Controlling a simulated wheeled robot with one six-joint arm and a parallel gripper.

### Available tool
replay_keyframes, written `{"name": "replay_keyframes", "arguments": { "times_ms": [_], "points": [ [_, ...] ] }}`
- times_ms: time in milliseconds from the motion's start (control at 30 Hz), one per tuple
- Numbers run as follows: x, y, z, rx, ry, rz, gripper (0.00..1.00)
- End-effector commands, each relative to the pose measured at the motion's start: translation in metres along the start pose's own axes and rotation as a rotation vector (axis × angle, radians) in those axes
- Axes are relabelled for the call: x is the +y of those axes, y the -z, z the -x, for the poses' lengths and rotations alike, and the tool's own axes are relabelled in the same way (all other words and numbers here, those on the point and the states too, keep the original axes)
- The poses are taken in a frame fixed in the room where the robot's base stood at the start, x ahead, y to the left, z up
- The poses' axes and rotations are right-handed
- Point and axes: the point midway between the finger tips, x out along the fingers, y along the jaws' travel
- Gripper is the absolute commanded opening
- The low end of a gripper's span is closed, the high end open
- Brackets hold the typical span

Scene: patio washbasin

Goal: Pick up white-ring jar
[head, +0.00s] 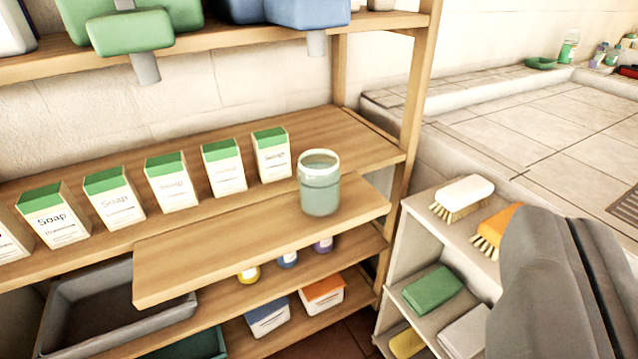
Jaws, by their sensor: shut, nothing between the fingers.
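The white-ring jar (320,188) is a greenish see-through jar with a white ring around its top. It stands upright near the right end of a wooden board (185,262) that sticks out in front of the shelf. My gripper (566,270) is large and grey in the lower right of the head view, shut and empty. It is well to the right of the jar and apart from it. The lower part of the gripper is cut off by the frame edge.
Several soap boxes (175,183) stand in a row left of the jar. A wooden upright (411,100) is right of it. A small rack holds a white brush (464,191) and an orange brush (497,228). Green and blue items hang over the upper shelf (230,37).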

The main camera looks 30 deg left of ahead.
Motion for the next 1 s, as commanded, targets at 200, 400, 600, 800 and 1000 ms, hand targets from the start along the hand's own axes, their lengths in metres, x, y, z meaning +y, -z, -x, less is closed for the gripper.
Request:
{"name": "replay_keyframes", "arguments": {
  "times_ms": [200,400,600,800,1000],
  "points": [
    [0.0,0.0,0.0,0.0,0.0,0.0,0.0],
    [0.0,0.0,0.0,-0.001,0.0,0.0,0.1],
    [-0.004,-0.007,-0.02,-0.068,0.014,0.018,0.49],
    [-0.018,-0.029,-0.067,-0.242,0.06,0.074,0.88],
    [-0.036,-0.056,-0.111,-0.423,0.126,0.136,0.96]
  ]
}}
